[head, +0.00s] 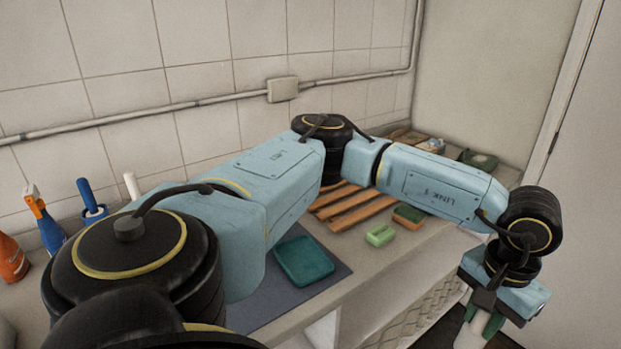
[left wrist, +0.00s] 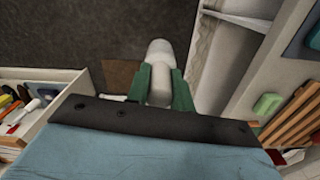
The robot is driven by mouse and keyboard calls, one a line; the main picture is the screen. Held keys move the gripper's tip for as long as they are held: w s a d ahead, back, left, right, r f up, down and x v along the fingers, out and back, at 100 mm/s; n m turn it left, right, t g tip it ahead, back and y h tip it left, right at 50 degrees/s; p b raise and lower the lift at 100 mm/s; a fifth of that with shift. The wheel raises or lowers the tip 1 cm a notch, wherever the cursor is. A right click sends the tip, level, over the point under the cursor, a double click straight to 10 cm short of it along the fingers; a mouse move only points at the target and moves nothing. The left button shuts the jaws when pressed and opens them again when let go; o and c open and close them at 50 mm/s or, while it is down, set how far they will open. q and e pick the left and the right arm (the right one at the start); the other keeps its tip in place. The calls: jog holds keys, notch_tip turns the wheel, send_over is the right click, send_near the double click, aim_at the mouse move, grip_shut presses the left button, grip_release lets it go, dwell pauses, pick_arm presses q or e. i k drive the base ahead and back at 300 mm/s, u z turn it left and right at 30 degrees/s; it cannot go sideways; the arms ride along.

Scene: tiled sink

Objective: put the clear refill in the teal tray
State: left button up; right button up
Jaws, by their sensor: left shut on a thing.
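The teal tray (head: 303,260) lies flat on a dark grey mat on the counter, and no object shows in it. Part of it seems to show at the right edge of the left wrist view (left wrist: 313,39). My left gripper (head: 478,332) is out past the counter's front edge at the lower right. In the left wrist view its green fingers (left wrist: 160,88) are shut on a pale, whitish bottle-like thing, which looks like the clear refill (left wrist: 159,56). The refill is held over the dark floor. My right gripper is not in view.
A green block (head: 380,235), a green-and-brown sponge (head: 408,216) and a wooden slatted rack (head: 350,208) lie right of the tray. Bottles, including an orange-topped spray bottle (head: 46,222), stand at the left. An open drawer with tools (left wrist: 30,115) shows below the counter.

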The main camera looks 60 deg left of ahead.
aim_at(303, 260)
jog(key=k, duration=0.3)
jog(key=u, duration=1.05)
jog(key=i, duration=0.5)
